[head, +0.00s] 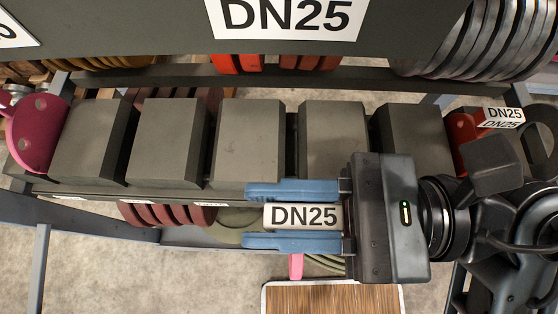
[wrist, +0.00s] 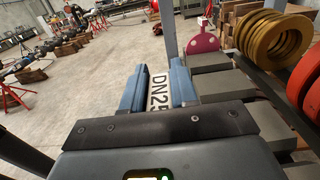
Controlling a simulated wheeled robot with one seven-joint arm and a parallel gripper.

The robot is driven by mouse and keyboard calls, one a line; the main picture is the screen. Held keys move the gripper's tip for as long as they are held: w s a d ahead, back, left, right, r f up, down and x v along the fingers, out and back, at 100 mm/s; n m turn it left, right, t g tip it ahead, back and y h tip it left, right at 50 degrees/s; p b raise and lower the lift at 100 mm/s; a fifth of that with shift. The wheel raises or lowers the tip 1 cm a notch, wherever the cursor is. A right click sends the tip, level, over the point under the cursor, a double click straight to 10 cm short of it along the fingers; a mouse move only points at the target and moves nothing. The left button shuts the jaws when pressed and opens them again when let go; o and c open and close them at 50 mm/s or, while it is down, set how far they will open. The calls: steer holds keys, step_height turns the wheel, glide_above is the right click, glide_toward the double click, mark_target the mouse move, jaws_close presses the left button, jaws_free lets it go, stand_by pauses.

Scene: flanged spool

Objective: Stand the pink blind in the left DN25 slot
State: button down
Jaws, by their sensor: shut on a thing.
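My gripper (head: 258,215) has two blue fingers shut on a white tag marked DN25; in the wrist view the tag shows between the fingers (wrist: 158,90). The tag appears to belong to the pink blind (head: 296,266), of which only a narrow bright pink strip shows below the lower finger. The rest of the blind is hidden under my gripper. It is held over the front edge of the rack, outside the row of slots. The slots are dark gaps between grey blocks (head: 250,140); one gap (head: 291,140) lies just beyond the fingers. Which gap is the left DN25 slot is unclear.
A magenta disc (head: 38,130) stands at the row's left end, a red one (head: 462,130) at its right. A beam with a DN25 sign (head: 290,18) and coloured rings hangs over the back. A wooden surface (head: 330,299) is below. Open floor lies left in the wrist view.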

steer(key=shift+w+p, duration=1.4)
steer(key=shift+w, duration=6.2)
step_height(320, 180, down, 7)
steer(key=b, duration=0.7)
steer(key=shift+d, duration=0.25)
steer(key=c, duration=0.8)
jaws_free()
steer(key=shift+f, duration=0.1)
